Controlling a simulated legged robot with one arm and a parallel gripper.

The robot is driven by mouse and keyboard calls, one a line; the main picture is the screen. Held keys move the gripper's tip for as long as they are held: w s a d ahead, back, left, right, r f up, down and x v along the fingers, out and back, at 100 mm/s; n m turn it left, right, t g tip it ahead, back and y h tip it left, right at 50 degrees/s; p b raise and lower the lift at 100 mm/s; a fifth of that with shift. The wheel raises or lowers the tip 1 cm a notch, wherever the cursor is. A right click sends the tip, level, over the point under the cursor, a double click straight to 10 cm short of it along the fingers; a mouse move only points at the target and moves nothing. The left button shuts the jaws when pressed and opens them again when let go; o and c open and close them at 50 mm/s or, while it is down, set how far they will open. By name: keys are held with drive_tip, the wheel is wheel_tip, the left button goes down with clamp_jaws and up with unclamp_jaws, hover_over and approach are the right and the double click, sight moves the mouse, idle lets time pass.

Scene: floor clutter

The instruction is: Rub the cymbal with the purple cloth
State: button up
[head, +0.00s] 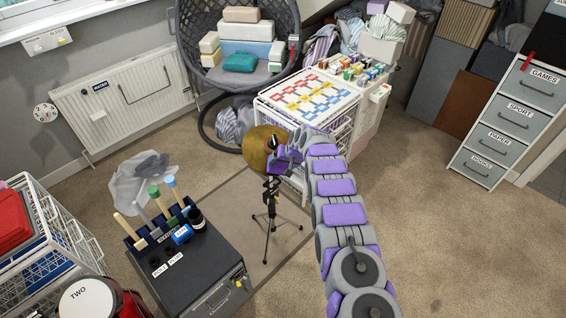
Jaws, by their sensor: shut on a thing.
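The cymbal (257,146) is a round gold-brown disc, tilted up on a black tripod stand (268,215) in the middle of the head view. My arm reaches up from the lower right, and my gripper (275,148) is at the right part of the cymbal, overlapping it in the picture. My gripper is shut on the purple cloth (285,158), a small purple patch at its tip, partly hidden and close in colour to the purple pads on my arm. I cannot tell whether the cloth touches the cymbal.
A white wire trolley (297,118) with coloured cards stands just behind the cymbal. A dark cabinet (190,262) holding upright tools is at front left. A hanging chair (238,45) is behind. Labelled drawers (506,122) stand right. Carpet (440,235) is clear at right.

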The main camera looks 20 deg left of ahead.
sight(273, 171)
drive_tip(key=shift+w+a+f, duration=0.15)
drive_tip(key=shift+a+f, duration=0.15)
drive_tip(key=shift+f, duration=0.15)
drive_tip(key=shift+d+r, duration=0.1)
drive_tip(key=shift+r, duration=0.05)
drive_tip(key=shift+s+a+p, duration=0.2)
drive_tip(key=shift+s+p, duration=0.05)
drive_tip(key=shift+s, duration=0.2)
drive_tip(key=shift+s+a+p, duration=0.2)
drive_tip(key=shift+s, duration=0.25)
drive_tip(key=shift+s+a+f, duration=0.1)
drive_tip(key=shift+s+a, duration=0.15)
drive_tip(key=shift+s, duration=0.3)
drive_tip(key=shift+s+a+f, duration=0.1)
drive_tip(key=shift+s+a, duration=0.1)
drive_tip(key=shift+s, duration=0.3)
drive_tip(key=shift+s+a+p, duration=0.3)
drive_tip(key=shift+s+a, duration=0.05)
drive_tip(key=shift+s, duration=0.45)
drive_tip(key=shift+s+a+p, duration=0.25)
drive_tip(key=shift+s+a, duration=0.1)
drive_tip(key=shift+s, duration=0.4)
